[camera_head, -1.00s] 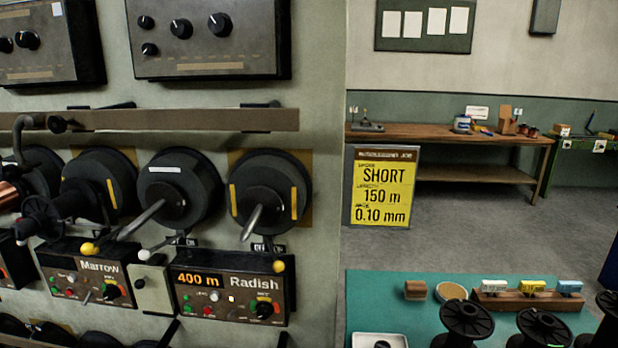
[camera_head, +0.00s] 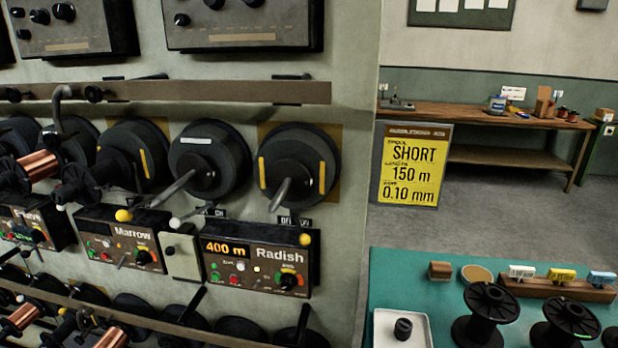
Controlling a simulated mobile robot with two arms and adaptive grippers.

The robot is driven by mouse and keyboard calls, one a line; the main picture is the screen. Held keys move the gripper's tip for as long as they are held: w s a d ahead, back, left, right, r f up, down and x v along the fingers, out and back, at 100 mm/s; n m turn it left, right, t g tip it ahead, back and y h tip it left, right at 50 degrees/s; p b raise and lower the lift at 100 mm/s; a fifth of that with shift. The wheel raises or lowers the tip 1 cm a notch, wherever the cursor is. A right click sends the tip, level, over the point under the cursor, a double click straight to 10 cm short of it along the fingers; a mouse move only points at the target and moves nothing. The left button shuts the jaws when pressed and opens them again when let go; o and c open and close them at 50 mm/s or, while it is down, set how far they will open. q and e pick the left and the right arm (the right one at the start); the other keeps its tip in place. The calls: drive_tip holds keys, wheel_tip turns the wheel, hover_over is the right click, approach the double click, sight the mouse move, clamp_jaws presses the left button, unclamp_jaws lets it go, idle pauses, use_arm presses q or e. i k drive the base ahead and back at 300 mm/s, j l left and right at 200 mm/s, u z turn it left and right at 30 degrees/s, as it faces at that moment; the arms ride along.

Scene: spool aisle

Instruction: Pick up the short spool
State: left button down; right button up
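Black empty spools stand upright on a green-topped table at the lower right in the head view. The nearest full one is a black spool (camera_head: 483,318); to its right is another black spool (camera_head: 567,322), with a small green mark on its top. A third spool is cut by the right edge. I cannot tell from their looks which is the short spool. A yellow sign (camera_head: 411,166) reads SHORT, 150 m, 0.10 mm. Neither of my grippers is in view.
A white tray (camera_head: 424,331) with a small black part lies at the table's (camera_head: 388,265) near left. A wooden rack (camera_head: 560,288) holds white, yellow and blue labelled blocks. The winding-machine wall (camera_head: 346,200) fills the left, with levers and spindles sticking out. Grey floor lies open behind.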

sight(570, 322)
drive_tip(key=z, duration=1.4)
drive_tip(key=u, duration=1)
drive_tip(key=l+u, duration=1.1)
drive_tip(key=k+l, duration=0.05)
drive_tip(key=l, duration=0.05)
